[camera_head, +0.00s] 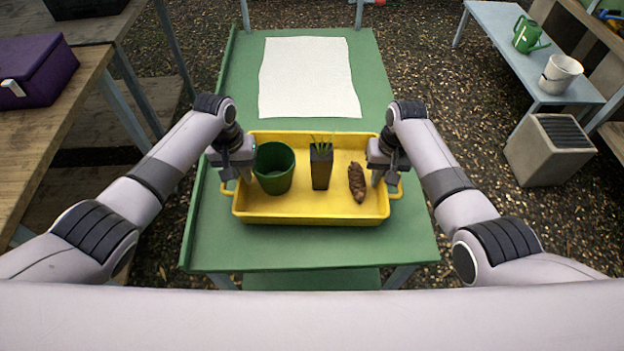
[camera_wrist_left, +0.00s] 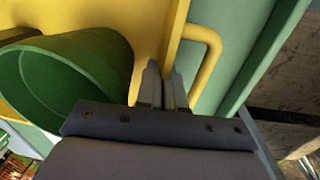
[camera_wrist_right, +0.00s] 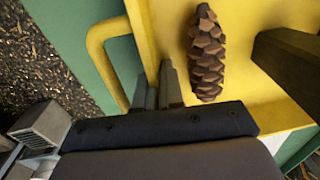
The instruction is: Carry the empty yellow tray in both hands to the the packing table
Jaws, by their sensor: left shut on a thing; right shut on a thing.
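The yellow tray (camera_head: 300,213) is at the near half of a green table (camera_head: 225,249); I cannot tell whether it touches the top. It is not empty. It holds a green pot (camera_head: 273,178), a dark square pot with a green plant (camera_head: 321,168) and a brown pine cone (camera_head: 357,184). My left gripper (camera_head: 241,176) is shut on the tray's left wall, beside the yellow loop handle (camera_wrist_left: 207,55). My right gripper (camera_head: 377,175) is shut on the right wall, beside the other handle (camera_wrist_right: 108,60). The wrist views show both finger pairs at the rim.
A white sheet (camera_head: 308,78) lies flat on the table beyond the tray. A wooden bench with a purple box (camera_head: 45,72) stands at left. At right are a pale blue bench (camera_head: 497,45) with a green watering can (camera_head: 527,35) and white bucket (camera_head: 560,75), and a grey box unit (camera_head: 548,152).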

